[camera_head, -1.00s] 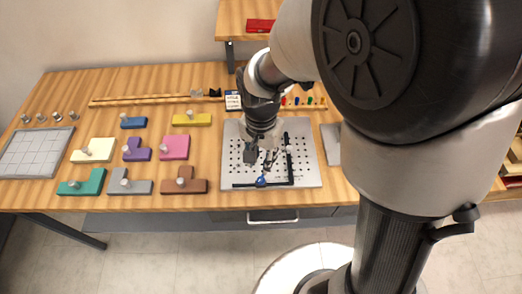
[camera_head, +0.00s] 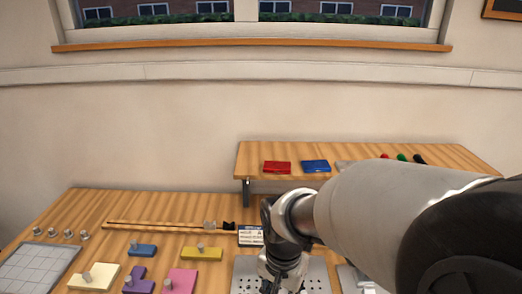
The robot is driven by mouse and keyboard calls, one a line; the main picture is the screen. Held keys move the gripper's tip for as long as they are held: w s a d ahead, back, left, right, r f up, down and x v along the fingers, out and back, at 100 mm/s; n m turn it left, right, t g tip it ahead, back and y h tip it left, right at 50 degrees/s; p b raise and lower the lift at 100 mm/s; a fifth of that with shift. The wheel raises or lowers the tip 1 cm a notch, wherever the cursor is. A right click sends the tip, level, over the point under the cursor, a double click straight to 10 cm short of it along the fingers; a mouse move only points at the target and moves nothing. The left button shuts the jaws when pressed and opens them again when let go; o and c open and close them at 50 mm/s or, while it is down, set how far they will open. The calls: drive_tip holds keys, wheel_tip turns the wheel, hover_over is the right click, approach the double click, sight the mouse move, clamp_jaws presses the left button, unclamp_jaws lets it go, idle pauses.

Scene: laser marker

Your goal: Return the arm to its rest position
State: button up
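My arm reaches in from the right of the head view and crosses the right half of the picture. Its wrist end hangs over the perforated metal plate (camera_head: 318,274) on the wooden table. My gripper is at the bottom edge of the view, and its fingertips are cut off, so I cannot see whether it is open or holds anything.
Coloured blocks with knobs, such as the yellow block (camera_head: 202,253), blue block (camera_head: 141,250) and pink block (camera_head: 180,281), lie left of the plate. A gridded tray (camera_head: 38,268) is at far left. A raised shelf (camera_head: 258,160) behind my arm carries a red case (camera_head: 277,167) and a blue case (camera_head: 315,166).

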drive_tip(key=s+d+r+n+t, duration=0.4)
drive_tip(key=s+d+r+n, duration=0.2)
drive_tip(key=s+d+r, duration=0.4)
drive_tip(key=s+r, duration=0.1)
drive_tip(key=s, duration=0.2)
drive_tip(key=shift+s+r, duration=0.3)
